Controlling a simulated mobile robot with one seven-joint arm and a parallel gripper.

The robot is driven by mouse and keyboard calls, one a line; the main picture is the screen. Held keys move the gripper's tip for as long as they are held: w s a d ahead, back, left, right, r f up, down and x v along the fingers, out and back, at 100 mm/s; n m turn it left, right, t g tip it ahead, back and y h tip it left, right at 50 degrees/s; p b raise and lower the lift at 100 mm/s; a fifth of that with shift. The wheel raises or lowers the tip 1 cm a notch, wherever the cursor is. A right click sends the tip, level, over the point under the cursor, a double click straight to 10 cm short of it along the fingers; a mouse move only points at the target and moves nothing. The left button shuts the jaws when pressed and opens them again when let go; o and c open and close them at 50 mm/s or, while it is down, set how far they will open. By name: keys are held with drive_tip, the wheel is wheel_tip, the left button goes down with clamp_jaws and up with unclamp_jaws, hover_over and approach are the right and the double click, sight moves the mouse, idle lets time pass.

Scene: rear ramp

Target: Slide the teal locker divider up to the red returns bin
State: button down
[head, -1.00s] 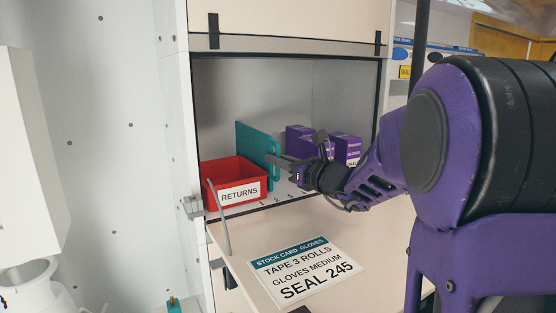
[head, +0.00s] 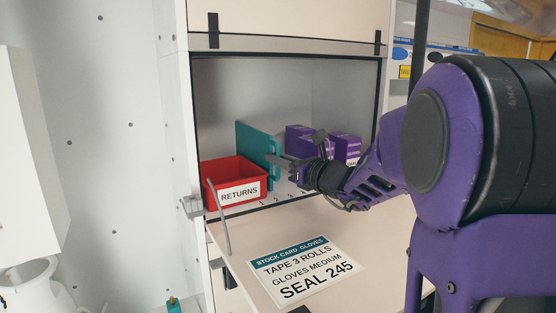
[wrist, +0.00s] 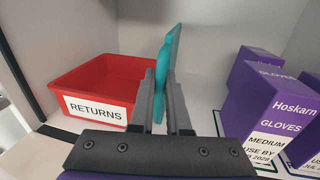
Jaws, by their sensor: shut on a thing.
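The teal locker divider (head: 254,147) stands upright in the open locker, just right of the red returns bin (head: 236,173). My gripper (head: 277,160) is shut on the divider's near edge. In the wrist view the divider (wrist: 174,48) rises between my two fingers (wrist: 162,90). The returns bin (wrist: 90,86) is to the left there, its label facing out. My left finger hides the space between the bin's right side and the divider, so I cannot tell whether they touch.
Purple glove boxes (head: 346,149) stand to the right of the divider; they also show in the wrist view (wrist: 270,105). White shelf floor lies between divider and boxes. The lowered locker flap (head: 350,235) carries a stock card (head: 305,270). A grey stay (head: 219,217) stands at the left of the opening.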

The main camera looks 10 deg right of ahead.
drive_tip(key=shift+s+a+b, duration=0.15)
drive_tip(key=shift+a+b, duration=0.3)
drive_tip(key=shift+a, duration=0.05)
drive_tip(key=c, duration=0.9)
unclamp_jaws()
drive_tip(key=shift+d, duration=0.1)
